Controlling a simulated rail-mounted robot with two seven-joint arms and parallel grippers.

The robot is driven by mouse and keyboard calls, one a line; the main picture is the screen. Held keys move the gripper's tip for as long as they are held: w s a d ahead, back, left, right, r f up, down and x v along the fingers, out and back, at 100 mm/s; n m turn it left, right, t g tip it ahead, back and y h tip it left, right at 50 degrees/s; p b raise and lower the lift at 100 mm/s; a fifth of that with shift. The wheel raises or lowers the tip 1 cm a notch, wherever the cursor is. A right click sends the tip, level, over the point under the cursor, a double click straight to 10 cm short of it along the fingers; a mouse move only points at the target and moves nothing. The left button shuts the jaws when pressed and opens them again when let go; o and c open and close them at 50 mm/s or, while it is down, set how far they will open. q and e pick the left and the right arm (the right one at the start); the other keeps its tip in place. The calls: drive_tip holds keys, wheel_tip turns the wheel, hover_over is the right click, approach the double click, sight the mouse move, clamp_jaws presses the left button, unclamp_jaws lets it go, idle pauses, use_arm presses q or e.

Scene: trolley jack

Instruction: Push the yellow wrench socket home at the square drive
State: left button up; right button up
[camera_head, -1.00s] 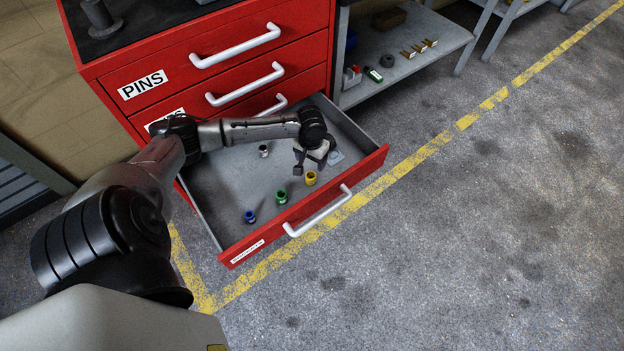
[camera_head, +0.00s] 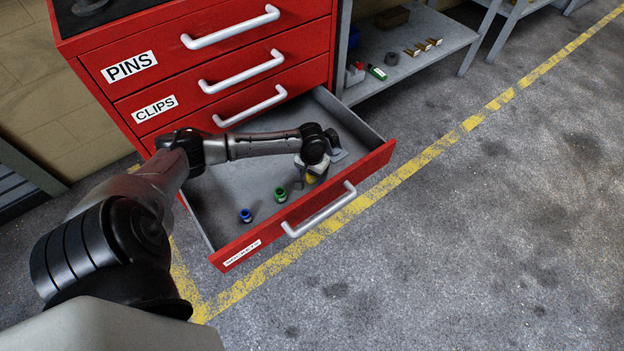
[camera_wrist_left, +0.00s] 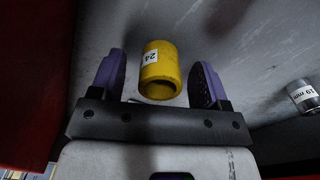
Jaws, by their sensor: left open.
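The yellow wrench socket (camera_head: 311,179) stands in the open drawer, near its front right, mostly hidden by my left gripper (camera_head: 312,171) in the head view. In the left wrist view the yellow socket (camera_wrist_left: 158,68) carries a white label reading 24 and shows its open end. My left gripper's two purple-padded fingers (camera_wrist_left: 156,82) are open, one on each side of the socket, with gaps showing between. The square drive is not in view. My right gripper is not in view.
The open drawer (camera_head: 245,250) also holds a green socket (camera_head: 280,194) and a blue socket (camera_head: 245,215). A silver socket (camera_wrist_left: 304,96) labelled 19 mm shows in the wrist view. The drawer's red front and handle (camera_head: 320,210) stand close to the gripper. Floor beyond is clear.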

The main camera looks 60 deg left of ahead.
use_arm(q)
drive_tip(key=shift+f, duration=0.45)
drive_tip(key=shift+c, duration=0.2)
drive_tip(key=c, duration=1.1)
